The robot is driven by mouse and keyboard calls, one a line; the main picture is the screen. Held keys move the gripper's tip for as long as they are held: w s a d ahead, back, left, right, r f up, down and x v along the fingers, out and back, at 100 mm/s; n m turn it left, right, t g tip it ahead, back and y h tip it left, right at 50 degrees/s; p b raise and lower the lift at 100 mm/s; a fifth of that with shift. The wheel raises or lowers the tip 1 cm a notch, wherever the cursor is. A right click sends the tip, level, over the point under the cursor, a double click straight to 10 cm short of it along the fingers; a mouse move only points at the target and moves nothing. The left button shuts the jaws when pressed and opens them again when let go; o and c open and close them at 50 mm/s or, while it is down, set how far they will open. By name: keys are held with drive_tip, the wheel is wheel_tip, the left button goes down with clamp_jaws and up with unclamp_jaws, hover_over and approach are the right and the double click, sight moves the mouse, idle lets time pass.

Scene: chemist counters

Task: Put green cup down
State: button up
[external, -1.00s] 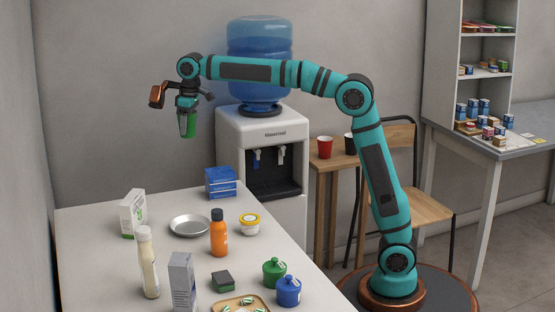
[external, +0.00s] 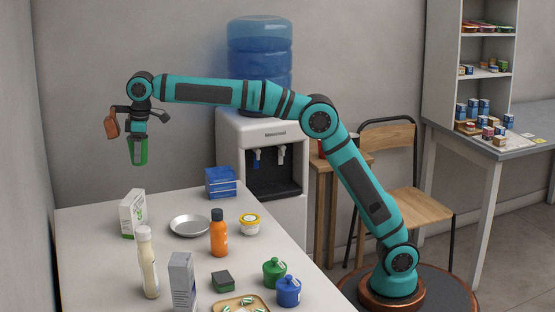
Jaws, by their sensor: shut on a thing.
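The green cup (external: 143,152) hangs upright in my gripper (external: 138,145) in the external view. My gripper points down and is shut on the cup, with a finger showing across its front. The cup is in the air above the far left part of the white counter (external: 85,240), above and a little right of a white box with green print (external: 132,213). It touches nothing on the counter.
A metal dish (external: 190,226), orange bottle (external: 218,235), yellow-lidded tub (external: 250,225) and blue boxes (external: 220,183) stand nearby. A cream bottle (external: 148,264), grey box (external: 182,280), green jar (external: 274,272) and blue jar (external: 288,291) are nearer. The counter's left strip looks bare.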

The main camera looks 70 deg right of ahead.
sight(144, 156)
drive_tip(key=f, duration=1.4)
drive_tip(key=shift+d+f, duration=0.2)
drive_tip(key=shift+f, duration=0.05)
drive_tip(key=shift+f, duration=0.1)
drive_tip(key=o, duration=0.9)
drive_tip(key=shift+o, duration=0.2)
drive_tip(key=r, duration=0.8)
drive_tip(key=s+r, duration=0.1)
drive_tip(key=r, duration=0.3)
drive_tip(key=shift+s+d, duration=0.1)
drive_tip(key=shift+d, duration=0.25)
drive_tip(key=shift+r, duration=0.1)
